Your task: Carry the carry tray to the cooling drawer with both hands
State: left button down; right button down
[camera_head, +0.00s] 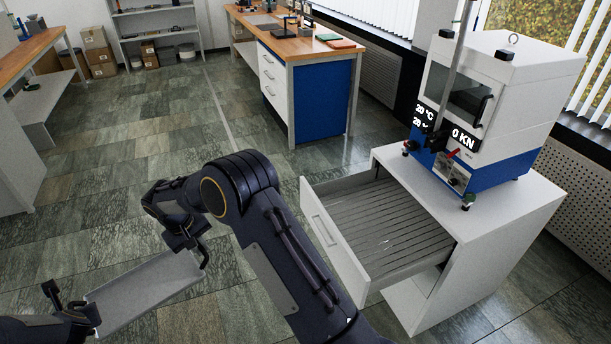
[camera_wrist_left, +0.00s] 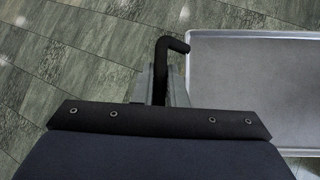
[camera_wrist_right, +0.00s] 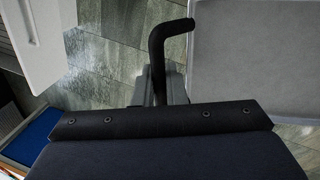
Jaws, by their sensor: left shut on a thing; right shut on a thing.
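The carry tray (camera_head: 146,293) is a flat grey tray with a low rim and dark bent handles, at the lower left of the head view. It also shows in the left wrist view (camera_wrist_left: 255,85) and the right wrist view (camera_wrist_right: 255,50). My left gripper (camera_head: 88,318) is shut on one handle. My right gripper (camera_head: 198,250) is shut on the other handle, at the far right end. The tray hangs above the floor and looks empty. The cooling drawer (camera_head: 375,225) is pulled open from a white cabinet, with a slatted, bare-looking bottom.
A white and blue press (camera_head: 495,110) stands on the cabinet top (camera_head: 520,205). A blue workbench (camera_head: 320,95) with a wooden top stands at the back. A wooden-topped table (camera_head: 28,45) is at the far left. The tiled floor (camera_head: 110,170) between them is clear.

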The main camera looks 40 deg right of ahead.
aim_at(369, 227)
jog(key=i+z, duration=0.25)
jog(key=i, duration=0.25)
jog(key=i+z, duration=0.3)
jog(key=i, duration=0.2)
jog(key=i+j+z, duration=0.25)
jog(key=i, duration=0.25)
jog(key=i+z, duration=0.3)
jog(key=z, duration=0.2)
jog(key=i+z, duration=0.3)
jog(key=z, duration=0.2)
jog(key=i+j+z, duration=0.15)
jog(key=i+z, duration=0.15)
jog(key=z, duration=1.5)
